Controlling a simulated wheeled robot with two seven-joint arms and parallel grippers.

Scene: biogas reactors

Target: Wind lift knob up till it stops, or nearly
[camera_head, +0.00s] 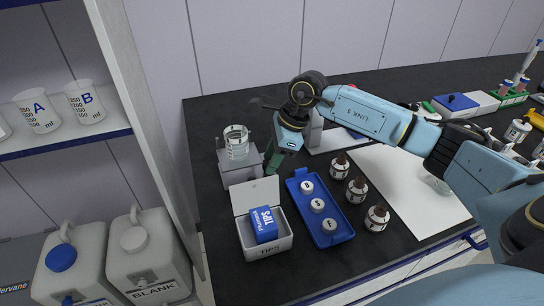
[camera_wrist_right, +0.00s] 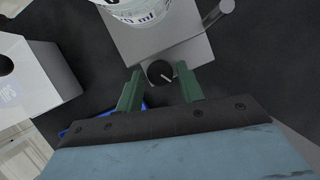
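The lift is a grey block (camera_head: 240,175) with a glass beaker (camera_head: 237,143) on top, at the left of the dark bench. In the right wrist view the lift (camera_wrist_right: 140,35) shows from above, with the beaker (camera_wrist_right: 132,10) cut off by the top edge. Its lift knob (camera_wrist_right: 160,73) is round and black with a white pointer line, at the block's near edge. My right gripper (camera_wrist_right: 161,76) is open, its green fingers on either side of the knob with a gap at each side. In the head view my right gripper (camera_head: 272,158) is beside the lift and hides the knob.
A white tips box (camera_head: 262,247) with its lid up stands in front of the lift. A blue tray (camera_head: 329,232) with white-capped items and several brown bottles (camera_head: 357,190) are to the right. A shelf (camera_head: 70,146) with beakers stands at the left.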

